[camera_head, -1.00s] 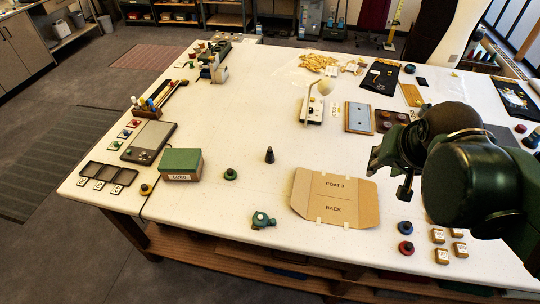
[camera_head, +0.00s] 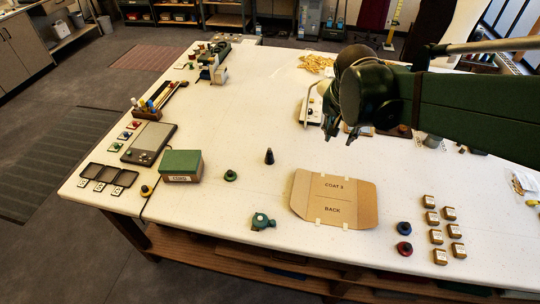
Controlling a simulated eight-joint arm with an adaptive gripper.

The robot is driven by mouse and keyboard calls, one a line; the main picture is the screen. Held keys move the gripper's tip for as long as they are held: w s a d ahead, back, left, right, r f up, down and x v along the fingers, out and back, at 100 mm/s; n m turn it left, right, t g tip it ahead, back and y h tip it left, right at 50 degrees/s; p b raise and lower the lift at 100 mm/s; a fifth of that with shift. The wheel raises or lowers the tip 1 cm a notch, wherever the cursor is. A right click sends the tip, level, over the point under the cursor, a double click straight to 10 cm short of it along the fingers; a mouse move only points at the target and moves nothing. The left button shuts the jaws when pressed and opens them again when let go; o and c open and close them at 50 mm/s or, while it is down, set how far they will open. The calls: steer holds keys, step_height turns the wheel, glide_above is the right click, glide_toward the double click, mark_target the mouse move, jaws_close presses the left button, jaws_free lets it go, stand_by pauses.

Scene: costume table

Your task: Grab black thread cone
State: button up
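The black thread cone (camera_head: 269,156) stands upright on the white table near its middle, small and dark, with clear space around it. My gripper (camera_head: 331,132) is above the table, to the right of the cone and a little farther back in the picture. Its dark fingers point down and are apart from the cone. The fingers are small and dark here, so their opening does not show clearly.
A flat cardboard pattern (camera_head: 330,198) lies right of the cone in front. A green spool (camera_head: 231,175) and a green-lidded box (camera_head: 181,165) are to the left. A small teal device (camera_head: 262,221) sits near the front edge. A lamp (camera_head: 311,108) stands behind my gripper.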

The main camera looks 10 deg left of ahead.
steer(key=w+a+f+m+h, duration=0.1)
steer(key=w+a+f, duration=0.25)
steer(key=a, duration=0.25)
steer(key=w+a+f+m, duration=0.1)
steer(key=w+a+f, duration=0.25)
steer(key=a, duration=0.25)
steer(key=m+g+h+p, duration=0.1)
steer(key=m+h, duration=0.1)
steer(key=m, duration=0.1)
glide_above(269, 149)
steer(key=s+a, duration=0.2)
step_height(269, 149, down, 12)
steer(key=shift+r, duration=0.25)
steer(key=shift+w, duration=0.15)
steer(key=shift+p+x, duration=0.35)
steer(key=shift+x, duration=0.95)
steer(key=shift+f, duration=0.15)
steer(key=shift+p+x, duration=0.4)
steer(key=shift+x, duration=2.05)
steer(key=shift+c, duration=0.5)
steer(key=shift+a, duration=0.1)
steer(key=c, duration=0.7)
